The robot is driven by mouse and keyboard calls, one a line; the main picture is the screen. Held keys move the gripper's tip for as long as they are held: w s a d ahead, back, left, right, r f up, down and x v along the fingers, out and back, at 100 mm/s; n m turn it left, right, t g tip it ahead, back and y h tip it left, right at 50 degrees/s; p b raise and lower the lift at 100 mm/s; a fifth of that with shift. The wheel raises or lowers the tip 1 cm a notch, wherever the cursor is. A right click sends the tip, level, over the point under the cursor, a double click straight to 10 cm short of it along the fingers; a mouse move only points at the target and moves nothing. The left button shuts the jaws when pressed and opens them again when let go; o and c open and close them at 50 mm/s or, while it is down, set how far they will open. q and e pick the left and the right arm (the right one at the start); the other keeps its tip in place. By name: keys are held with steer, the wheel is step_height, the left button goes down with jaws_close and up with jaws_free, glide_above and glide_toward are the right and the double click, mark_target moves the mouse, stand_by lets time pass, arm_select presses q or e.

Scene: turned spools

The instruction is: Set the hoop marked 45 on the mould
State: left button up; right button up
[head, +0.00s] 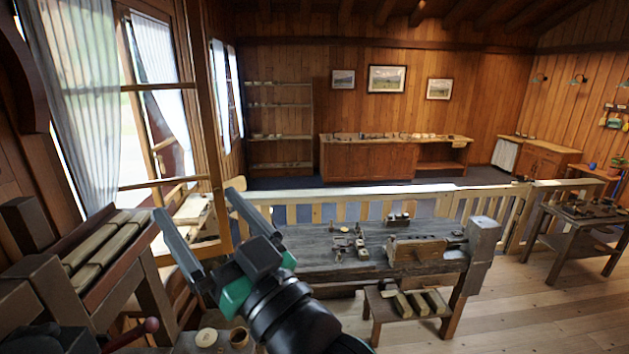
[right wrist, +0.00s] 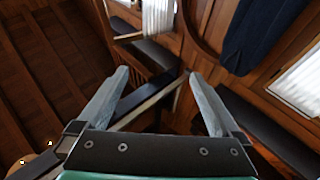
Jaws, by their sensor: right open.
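My right gripper (head: 199,203) reaches up from the bottom of the head view with its two grey fingers spread and nothing between them. In the right wrist view the fingers (right wrist: 157,74) are also apart and empty, pointing toward the wall and window. I cannot make out a hoop marked 45 or a mould for certain. Small pieces (head: 350,240) stand on the dark wooden bench, too small to identify. A round pale-topped piece (head: 207,338) and a brown cup-like piece (head: 240,338) show at the bottom edge, with no mark readable. My left gripper is not in view.
The wooden workbench (head: 315,262) carries a vise-like block (head: 417,253) at its right. A low stool (head: 385,316) holds several wooden blocks. A rack with long pale bars (head: 105,245) stands at left. A railing (head: 335,198) runs behind the bench.

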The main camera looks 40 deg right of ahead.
steer(key=s+d+r+t, duration=0.2)
steer(key=s+r, duration=0.3)
steer(key=s, duration=0.2)
steer(key=s+d+r+t, duration=0.2)
steer(key=s+r, duration=0.3)
steer(key=s, duration=0.3)
steer(key=shift+d+t, duration=0.15)
steer(key=shift+t, duration=0.45)
steer(key=shift+r, duration=0.1)
